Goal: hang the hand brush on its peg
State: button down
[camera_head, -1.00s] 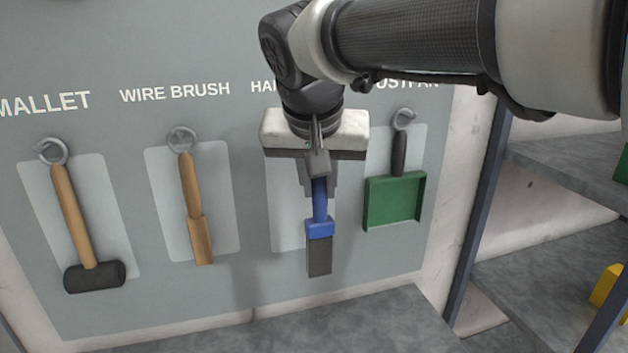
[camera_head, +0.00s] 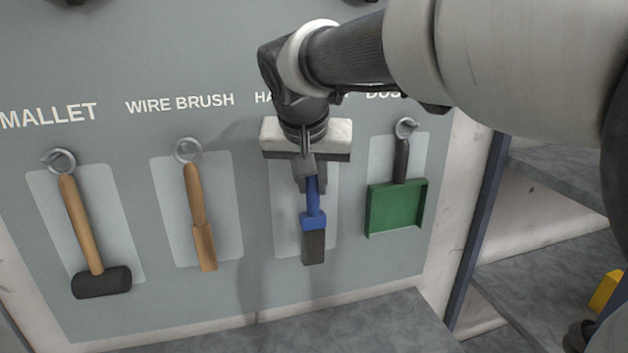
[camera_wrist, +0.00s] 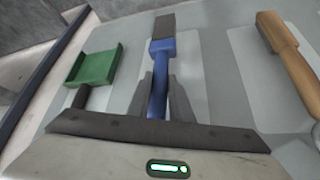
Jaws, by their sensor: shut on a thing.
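The hand brush (camera_head: 313,222) has a blue handle and a dark bristle block. It hangs bristles down from my gripper (camera_head: 311,186), which is shut on the upper part of its handle. In the wrist view my gripper (camera_wrist: 160,100) has its fingers on either side of the blue handle, and the brush (camera_wrist: 162,50) points away from the camera. Behind the brush is a pale outline panel (camera_head: 287,220) on the grey board, under a label partly covered by my arm. The peg for this place is hidden behind my gripper, so I cannot tell whether the brush touches it.
The wire brush (camera_head: 203,240) hangs to the left and the mallet (camera_head: 100,282) farther left. A green dustpan (camera_head: 396,207) hangs from a hook (camera_head: 405,128) close on the right. A grey ledge (camera_head: 360,318) runs below the board. Shelves (camera_head: 540,220) stand at the right.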

jog(key=shift+w+a+p, duration=0.2)
jog(key=shift+w+p, duration=0.15)
jog(key=shift+w, duration=0.45)
jog(key=shift+w+a+f+b, duration=0.2)
jog(key=shift+w+f+b, duration=0.1)
jog(key=shift+w+f, duration=0.3)
jog(key=shift+r, duration=0.1)
jog(key=c, duration=1.5)
grip_release()
